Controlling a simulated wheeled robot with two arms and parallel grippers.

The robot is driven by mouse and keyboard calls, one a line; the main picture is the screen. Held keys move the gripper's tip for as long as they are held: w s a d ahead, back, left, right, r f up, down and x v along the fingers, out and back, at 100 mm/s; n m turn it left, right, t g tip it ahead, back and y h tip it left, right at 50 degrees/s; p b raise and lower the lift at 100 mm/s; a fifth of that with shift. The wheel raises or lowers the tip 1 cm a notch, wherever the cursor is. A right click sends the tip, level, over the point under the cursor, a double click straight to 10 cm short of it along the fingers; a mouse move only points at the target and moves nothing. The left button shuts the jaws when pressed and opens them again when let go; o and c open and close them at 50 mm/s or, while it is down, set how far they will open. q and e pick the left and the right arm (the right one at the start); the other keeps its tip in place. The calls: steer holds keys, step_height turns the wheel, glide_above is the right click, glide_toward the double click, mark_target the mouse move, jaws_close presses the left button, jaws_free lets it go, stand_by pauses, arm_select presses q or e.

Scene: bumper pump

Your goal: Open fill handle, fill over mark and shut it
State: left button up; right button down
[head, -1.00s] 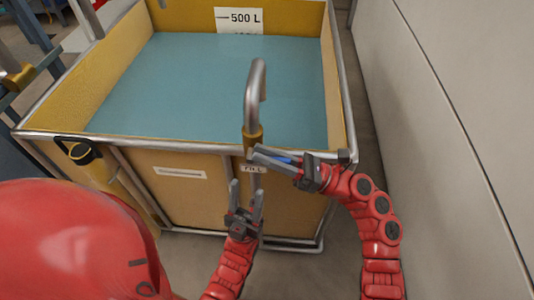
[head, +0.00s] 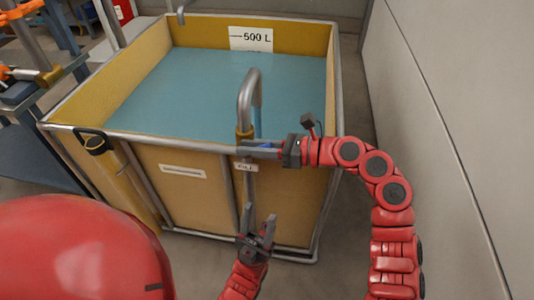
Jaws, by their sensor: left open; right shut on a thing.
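The yellow tank (head: 75,95) holds blue-green water (head: 190,80). Its surface is below the "500 L" mark label (head: 251,38) on the far inner wall. The curved grey fill spout (head: 246,92) rises at the near rim from a brass collar (head: 244,135). A thin bluish streak (head: 257,122) shows below its mouth and looks like running water. My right gripper (head: 262,149) is shut on the blue fill handle (head: 266,146) beside the collar, mostly hidden by the fingers. My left gripper (head: 258,219) is open and empty, lower down in front of the tank.
A black-handled yellow part (head: 95,143) is at the tank's left corner. A pale wall (head: 450,100) runs along the right. A blue bench (head: 40,150) stands at the left.

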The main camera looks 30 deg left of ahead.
steer(key=h+p, duration=0.2)
steer(key=a+r+t+h+p, duration=0.1)
steer(key=h+p, duration=0.3)
steer(key=shift+s+a+r+t, duration=0.25)
steer(key=shift+a+r+t, duration=0.05)
steer(key=shift+a+r, duration=0.1)
steer(key=shift+a+f+h+p, duration=0.1)
steer(key=shift+a+h+p, duration=0.1)
steer(key=shift+h+p, duration=0.55)
steer(key=shift+s+a+f+t+h+p, duration=0.25)
steer(key=shift+h+p, duration=0.2)
steer(key=shift+p, duration=0.4)
steer(key=shift+w, duration=0.1)
steer(key=shift+f, duration=0.1)
steer(key=c, duration=1.1)
jaws_free()
steer(key=shift+d, duration=0.1)
